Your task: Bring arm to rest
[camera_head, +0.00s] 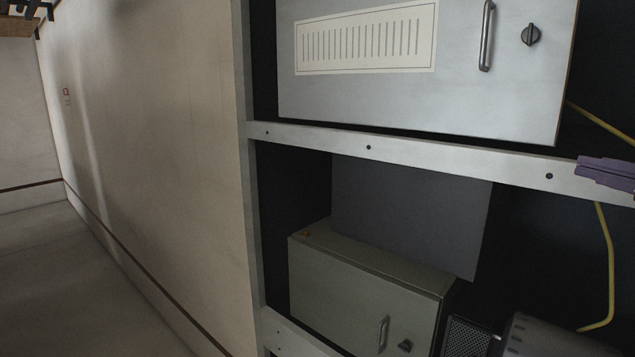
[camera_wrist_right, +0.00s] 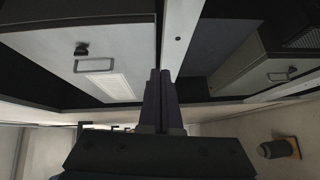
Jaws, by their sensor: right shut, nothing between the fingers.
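My right gripper (camera_head: 606,173) shows as purple fingertips at the right edge of the head view, in front of the rack's pale crossbar. The wrist view shows the right fingers (camera_wrist_right: 160,100) together and empty, pointing towards the rack. Whether they touch the crossbar, I cannot tell. The rest of the right arm is mostly outside the head view. My left gripper is in neither view.
The rack (camera_head: 400,152) holds an upper grey cabinet (camera_head: 420,95) with handle and knob, and a lower cabinet (camera_head: 360,290). A yellow cable (camera_head: 610,265) hangs at the right. A beige wall (camera_head: 150,130) and clear floor (camera_head: 80,290) lie left.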

